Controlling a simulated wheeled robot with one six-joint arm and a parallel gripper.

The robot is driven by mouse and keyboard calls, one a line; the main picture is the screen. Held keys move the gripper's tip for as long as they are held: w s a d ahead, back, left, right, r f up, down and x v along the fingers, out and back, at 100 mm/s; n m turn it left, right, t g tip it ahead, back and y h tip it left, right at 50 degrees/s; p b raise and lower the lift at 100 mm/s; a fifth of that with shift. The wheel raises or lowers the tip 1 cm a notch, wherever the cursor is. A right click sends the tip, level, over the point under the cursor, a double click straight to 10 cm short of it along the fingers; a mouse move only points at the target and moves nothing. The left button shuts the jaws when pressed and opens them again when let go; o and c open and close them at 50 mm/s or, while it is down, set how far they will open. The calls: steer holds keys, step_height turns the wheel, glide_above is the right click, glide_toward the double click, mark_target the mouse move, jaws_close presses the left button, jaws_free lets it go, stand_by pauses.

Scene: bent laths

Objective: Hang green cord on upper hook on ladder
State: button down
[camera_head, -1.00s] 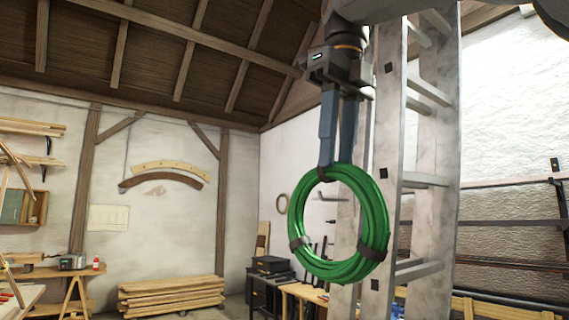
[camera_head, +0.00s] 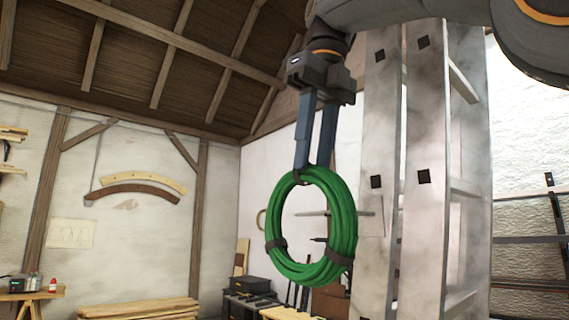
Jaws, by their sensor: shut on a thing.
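The green cord (camera_head: 343,222) is a round coil bound with dark bands. It hangs upright below my gripper (camera_head: 313,167), which is shut on the coil's top at a dark band. The pale grey, weathered ladder (camera_head: 424,235) stands right of the coil, with dark square marks on its rails. The coil appears apart from the ladder, though depth is hard to judge. No hook is clearly visible.
A stack of boards (camera_head: 140,309) lies at the lower left, near a bench with a small machine (camera_head: 24,284). Black cases (camera_head: 248,287) stand behind the coil. A dark rack (camera_head: 530,237) is at the right. Open air lies left of the coil.

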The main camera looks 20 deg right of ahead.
steer(key=w+d+f, duration=0.3)
steer(key=d, duration=0.7)
steer(key=shift+w+d+b, duration=0.3)
steer(key=shift+w, duration=0.1)
stand_by(1.3)
steer(key=shift+f, duration=0.1)
stand_by(0.6)
